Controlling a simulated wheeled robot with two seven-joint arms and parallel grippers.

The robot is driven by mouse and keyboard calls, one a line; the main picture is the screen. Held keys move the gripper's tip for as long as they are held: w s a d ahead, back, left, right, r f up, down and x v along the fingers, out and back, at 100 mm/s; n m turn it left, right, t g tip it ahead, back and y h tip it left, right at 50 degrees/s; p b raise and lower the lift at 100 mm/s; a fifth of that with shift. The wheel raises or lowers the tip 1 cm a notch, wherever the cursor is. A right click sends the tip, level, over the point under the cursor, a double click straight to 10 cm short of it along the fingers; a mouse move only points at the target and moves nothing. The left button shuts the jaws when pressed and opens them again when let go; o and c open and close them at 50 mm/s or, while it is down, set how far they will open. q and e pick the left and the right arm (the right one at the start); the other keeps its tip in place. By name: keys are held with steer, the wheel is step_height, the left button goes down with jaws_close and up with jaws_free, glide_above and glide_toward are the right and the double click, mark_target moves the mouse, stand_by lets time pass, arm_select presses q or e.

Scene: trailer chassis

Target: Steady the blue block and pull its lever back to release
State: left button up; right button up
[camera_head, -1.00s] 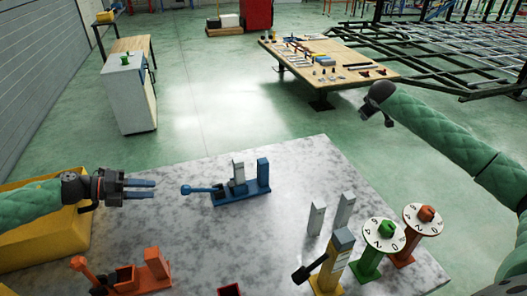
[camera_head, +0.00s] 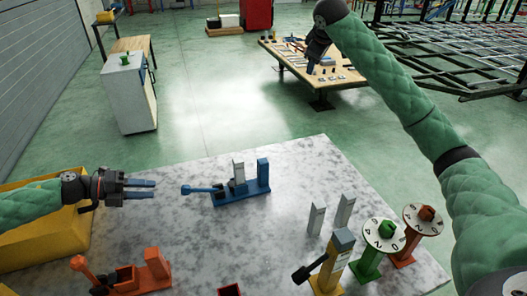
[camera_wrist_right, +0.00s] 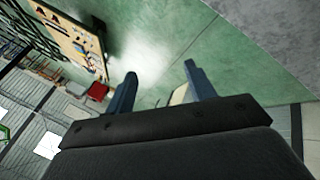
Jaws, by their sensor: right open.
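The blue block (camera_head: 243,195) stands on the grey table, with two uprights, one blue and one topped with grey. Its blue lever (camera_head: 200,190) points left, lying nearly level. My left gripper (camera_head: 152,190) is to the left of the lever, apart from it, with its two fingers spread and nothing between them. My right gripper (camera_head: 314,55) is raised far above and beyond the table, to the right of the block. In the right wrist view my right gripper (camera_wrist_right: 160,88) is open and empty, over the floor.
The speckled table (camera_head: 210,245) also bears an orange lever block (camera_head: 135,280), a yellow lever block (camera_head: 335,262), two grey posts (camera_head: 343,211), and green (camera_head: 384,235) and orange dials (camera_head: 424,218). A yellow bin (camera_head: 50,245) is at left. Room around the blue block is clear.

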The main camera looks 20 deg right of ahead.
steer(key=a+r+n, duration=0.1)
steer(key=a+n, duration=0.1)
steer(key=a, duration=0.4)
steer(key=n+g+y, duration=0.2)
steer(key=n+g, duration=0.4)
steer(key=n, duration=0.2)
glide_above(264, 170)
steer(key=w, duration=0.2)
steer(key=f, duration=2.2)
steer(key=shift+d+f, duration=0.25)
steer(key=shift+f, duration=0.15)
steer(key=shift+s+f+g, duration=0.2)
steer(key=shift+f+g, duration=0.1)
steer(key=shift+f, duration=3.75)
jaws_close()
